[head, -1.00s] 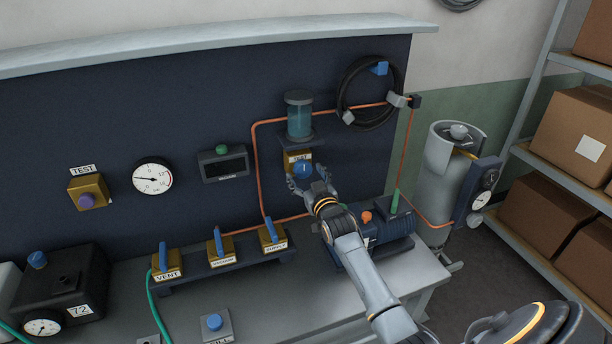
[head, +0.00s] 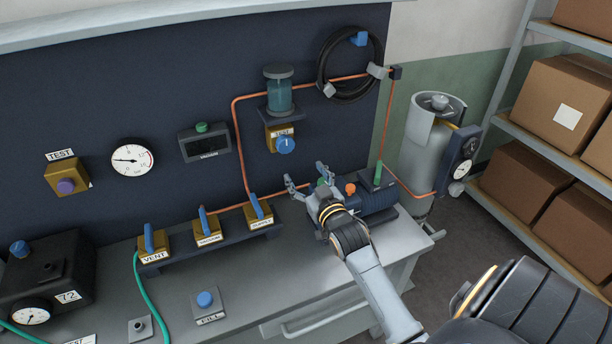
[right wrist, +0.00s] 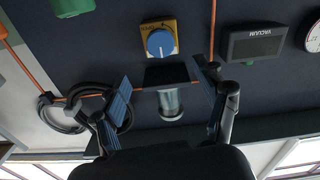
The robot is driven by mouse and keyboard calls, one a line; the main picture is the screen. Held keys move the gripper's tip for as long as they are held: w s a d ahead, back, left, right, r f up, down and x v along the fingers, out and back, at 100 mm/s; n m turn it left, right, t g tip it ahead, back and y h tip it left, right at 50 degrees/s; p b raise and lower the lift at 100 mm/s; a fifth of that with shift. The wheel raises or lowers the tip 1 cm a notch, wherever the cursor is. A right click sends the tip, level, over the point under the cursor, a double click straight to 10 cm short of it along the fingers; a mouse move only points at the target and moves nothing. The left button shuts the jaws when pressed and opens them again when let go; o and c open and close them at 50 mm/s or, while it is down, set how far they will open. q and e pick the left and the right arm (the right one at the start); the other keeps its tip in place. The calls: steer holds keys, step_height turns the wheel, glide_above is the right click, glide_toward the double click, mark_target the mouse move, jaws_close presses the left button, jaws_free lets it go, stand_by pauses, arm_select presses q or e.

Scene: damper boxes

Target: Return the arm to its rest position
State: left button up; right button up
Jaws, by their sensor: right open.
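My right gripper (head: 307,184) is open and empty in the head view. It is in front of the dark back panel, below the blue-knobbed yellow valve (head: 284,143), and apart from it. The arm comes up from the lower right over the bench. In the right wrist view the two fingers (right wrist: 165,105) are spread wide with nothing between them. There the blue knob (right wrist: 160,43) shows beyond the fingertips. My left gripper is not in view.
A dark pump (head: 375,200) sits on the bench close behind my right gripper. Levered valves (head: 207,228) stand to its left. A grey cylinder (head: 425,140) and shelves with boxes (head: 545,110) are on the right. The bench front (head: 260,290) is partly clear.

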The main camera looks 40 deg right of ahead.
stand_by(0.5)
steer(key=s+a+f+n+g+y, duration=0.25)
steer(key=s+a+f+g, duration=0.35)
steer(key=s+a+f, duration=0.4)
steer(key=s+a+f+g+y, duration=0.15)
steer(key=s+a+g, duration=0.3)
steer(key=s, duration=0.55)
steer(key=s+a+f+g, duration=0.2)
steer(key=s+a+g, duration=0.25)
steer(key=s, duration=0.65)
steer(key=s+f+b+x, duration=0.1)
steer(key=s+x, duration=0.2)
steer(key=x, duration=1)
steer(key=s+b+x, duration=0.1)
steer(key=s+x, duration=0.2)
steer(key=x, duration=1.1)
steer(key=s+d+f+g+b, duration=0.1)
steer(key=s+d+f, duration=0.1)
steer(key=s+f, duration=1.5)
steer(key=shift+s+d+f+n+g+b, duration=0.35)
steer(key=shift+f+n+b, duration=0.1)
steer(key=shift+f, duration=0.5)
